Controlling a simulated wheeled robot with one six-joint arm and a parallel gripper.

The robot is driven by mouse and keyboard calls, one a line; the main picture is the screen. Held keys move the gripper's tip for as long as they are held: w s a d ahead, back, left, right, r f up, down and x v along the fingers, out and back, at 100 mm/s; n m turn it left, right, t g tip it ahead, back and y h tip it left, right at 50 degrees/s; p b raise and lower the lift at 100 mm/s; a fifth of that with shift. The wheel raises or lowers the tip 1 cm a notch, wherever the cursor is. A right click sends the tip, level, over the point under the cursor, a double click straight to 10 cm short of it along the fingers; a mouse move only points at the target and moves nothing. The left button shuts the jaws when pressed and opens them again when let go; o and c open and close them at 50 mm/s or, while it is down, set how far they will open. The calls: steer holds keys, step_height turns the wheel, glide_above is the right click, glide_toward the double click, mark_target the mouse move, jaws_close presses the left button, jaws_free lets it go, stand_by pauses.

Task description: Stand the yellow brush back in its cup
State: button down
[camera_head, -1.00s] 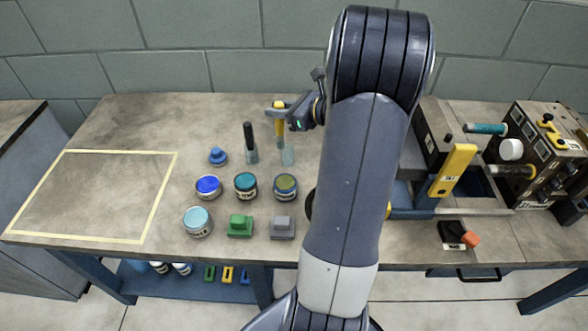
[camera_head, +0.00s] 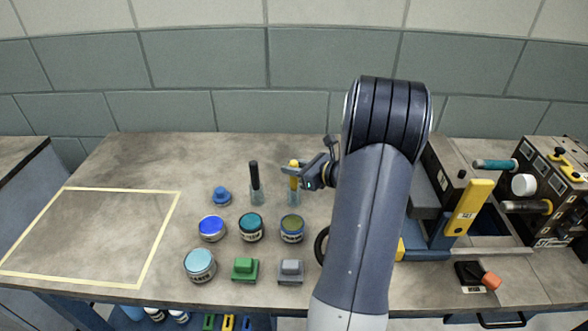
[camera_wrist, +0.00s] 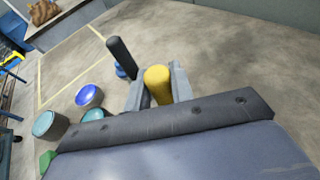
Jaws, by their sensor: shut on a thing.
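The yellow brush (camera_head: 294,179) stands upright, its lower end inside a clear cup (camera_head: 293,198) on the bench. My gripper (camera_head: 290,171) is shut on the brush's handle near its top. In the wrist view the yellow brush's rounded top (camera_wrist: 157,78) sits between my gripper's two fingers (camera_wrist: 158,92). The cup is hidden in the wrist view. Whether the brush touches the cup's bottom cannot be told.
A black-handled brush (camera_head: 254,176) stands in another cup just left. Several paint jars, such as a teal one (camera_head: 251,227), and a green block (camera_head: 245,268) are in front. A yellow-taped area (camera_head: 90,235) at left is empty. A yellow-handled device (camera_head: 467,207) stands right.

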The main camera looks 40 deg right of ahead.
steer(key=shift+f, duration=0.25)
steer(key=c, duration=1.2)
jaws_free()
steer(key=shift+r, duration=0.1)
steer(key=shift+c, duration=0.2)
steer(key=shift+r, duration=0.1)
steer(key=shift+s+d+r, duration=0.1)
steer(key=shift+s+r, duration=0.05)
steer(key=shift+s, duration=0.1)
steer(key=v, duration=1.1)
steer(key=shift+s, duration=0.2)
